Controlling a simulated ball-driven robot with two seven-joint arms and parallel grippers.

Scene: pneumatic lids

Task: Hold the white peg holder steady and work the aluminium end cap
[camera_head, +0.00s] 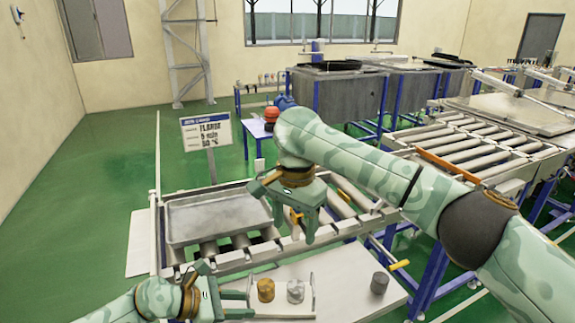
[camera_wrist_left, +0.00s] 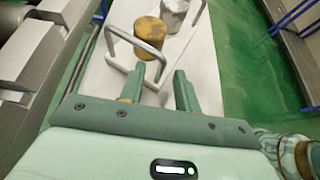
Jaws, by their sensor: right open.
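The white peg holder (camera_head: 312,297) sits on the white table, with an upright loop handle at each end. A brass-coloured cap (camera_head: 265,289) and a silver cap (camera_head: 296,291), which looks like the aluminium one, stand in it. My left gripper (camera_head: 246,303) is open beside the holder's left end. In the left wrist view its fingers (camera_wrist_left: 158,72) are apart with the near handle (camera_wrist_left: 128,40) just ahead of them; I cannot tell whether they touch. The silver cap (camera_wrist_left: 174,13) lies beyond the brass one (camera_wrist_left: 148,38). My right gripper (camera_head: 292,218) is open and empty, above and behind the holder.
A dark grey cylinder (camera_head: 379,283) stands on the table (camera_head: 345,300) to the right of the holder. A grey metal tray (camera_head: 215,240) lies on the roller conveyor behind. A sign (camera_head: 207,132) stands behind the tray. The table between holder and cylinder is clear.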

